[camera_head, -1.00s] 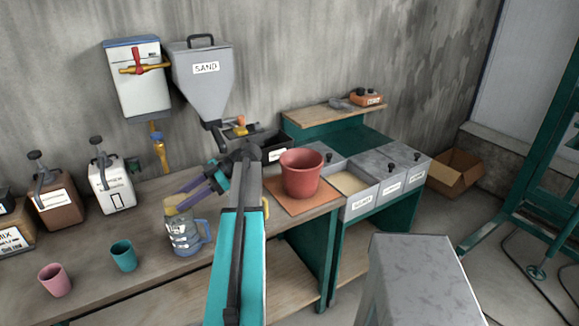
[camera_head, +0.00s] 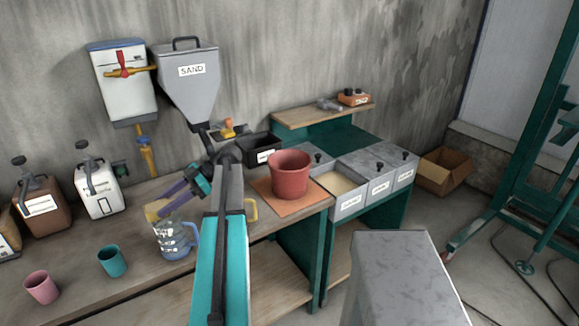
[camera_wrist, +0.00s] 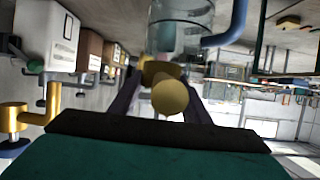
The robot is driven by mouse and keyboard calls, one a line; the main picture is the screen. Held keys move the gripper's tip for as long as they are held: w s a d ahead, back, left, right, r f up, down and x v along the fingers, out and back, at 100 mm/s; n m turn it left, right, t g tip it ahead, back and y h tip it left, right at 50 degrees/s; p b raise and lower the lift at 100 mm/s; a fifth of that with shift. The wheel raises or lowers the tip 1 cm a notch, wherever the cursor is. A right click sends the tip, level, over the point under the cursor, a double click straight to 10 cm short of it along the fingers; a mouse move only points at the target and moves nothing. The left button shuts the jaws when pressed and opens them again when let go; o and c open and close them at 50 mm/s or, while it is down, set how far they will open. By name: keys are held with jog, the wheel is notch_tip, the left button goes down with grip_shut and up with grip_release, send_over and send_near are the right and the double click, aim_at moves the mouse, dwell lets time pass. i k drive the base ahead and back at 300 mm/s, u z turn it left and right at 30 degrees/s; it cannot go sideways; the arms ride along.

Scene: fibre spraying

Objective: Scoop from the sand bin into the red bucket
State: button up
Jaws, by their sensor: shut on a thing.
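The red bucket (camera_head: 289,176) stands upright on an orange square mat (camera_head: 262,192) at the right end of the bench. An open grey bin (camera_head: 347,206) with pale sand-coloured fill is right of it; its label is too small to read surely. My gripper (camera_head: 160,208) points down-left, far left of the bucket and bin. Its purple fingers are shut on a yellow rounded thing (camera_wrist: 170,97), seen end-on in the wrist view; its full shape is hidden. A clear jug (camera_head: 176,240) with a blue handle stands right by the fingertips; whether they touch is unclear.
A grey hopper marked SAND (camera_head: 188,85) and a white dispenser (camera_head: 122,85) hang on the wall. A black tray (camera_head: 262,148) is behind the bucket. Pink (camera_head: 42,287) and teal (camera_head: 112,261) cups stand at the bench front. Lidded bins (camera_head: 378,175) adjoin the open one.

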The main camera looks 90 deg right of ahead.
aim_at(288, 168)
jog(key=u, duration=0.15)
jog(key=k, duration=2.1)
